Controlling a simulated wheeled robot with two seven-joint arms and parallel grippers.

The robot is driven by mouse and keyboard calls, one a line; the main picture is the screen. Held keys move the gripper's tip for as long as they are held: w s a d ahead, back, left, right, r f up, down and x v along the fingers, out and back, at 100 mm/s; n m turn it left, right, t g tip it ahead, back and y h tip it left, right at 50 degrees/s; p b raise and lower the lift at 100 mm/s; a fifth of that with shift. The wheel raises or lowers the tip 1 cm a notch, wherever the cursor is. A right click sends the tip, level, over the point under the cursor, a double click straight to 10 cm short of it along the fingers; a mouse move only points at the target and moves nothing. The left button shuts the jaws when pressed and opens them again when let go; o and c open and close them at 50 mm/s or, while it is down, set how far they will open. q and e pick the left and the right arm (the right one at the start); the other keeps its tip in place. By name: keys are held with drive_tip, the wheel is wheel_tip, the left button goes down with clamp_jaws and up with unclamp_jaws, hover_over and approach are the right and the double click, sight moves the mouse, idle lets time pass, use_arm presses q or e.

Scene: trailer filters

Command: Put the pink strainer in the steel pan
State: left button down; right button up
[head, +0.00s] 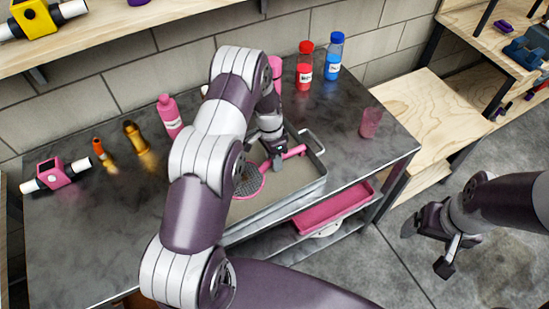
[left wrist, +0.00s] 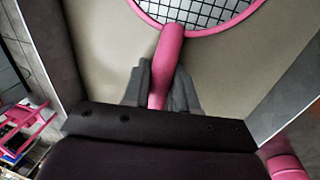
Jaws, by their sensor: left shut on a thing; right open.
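The pink strainer (head: 248,184) is at the steel pan (head: 305,199), with its mesh over the left part of the pan and its handle pointing to the upper right. My left gripper (head: 274,165) is shut on the strainer's pink handle, above or inside the pan. In the left wrist view the handle (left wrist: 168,60) runs between my left fingers (left wrist: 160,88), and the mesh (left wrist: 205,10) lies ahead over the pan's bare floor (left wrist: 95,45). I cannot tell whether the strainer touches the floor. My arm hides the pan's left part. My right gripper (head: 428,243) is open and empty, right of the table.
Red (head: 305,66) and blue (head: 334,56) bottles stand behind the pan. A pink bottle (head: 170,116) stands to the left, and a pink cup (head: 371,123) to the right. A pink tray (head: 325,207) is on the shelf below. The right tabletop is mostly clear.

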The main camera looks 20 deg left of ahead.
use_arm(q)
drive_tip(key=shift+s+f, duration=0.1)
drive_tip(key=shift+f, duration=0.05)
drive_tip(key=c, duration=0.9)
unclamp_jaws()
drive_tip(key=shift+r, duration=0.55)
wheel_tip(320, 180, up, 12)
drive_tip(key=a+r+b, duration=0.1)
drive_tip(key=b, duration=0.1)
drive_tip(key=s+d+r+n+t, duration=0.1)
drive_tip(key=s+n, duration=0.1)
drive_tip(key=s, duration=0.4)
drive_tip(key=s+d+r+n+t+y, duration=0.1)
drive_tip(key=s+d+r+n, duration=0.1)
drive_tip(key=s, duration=0.4)
drive_tip(key=s+d+r+n, duration=0.1)
drive_tip(key=s+r+n, duration=0.1)
drive_tip(key=s, duration=0.4)
drive_tip(key=shift+s+d+r+n+t+y, duration=0.15)
drive_tip(key=shift+s+d+n+t+y, duration=0.2)
drive_tip(key=shift+n, duration=0.55)
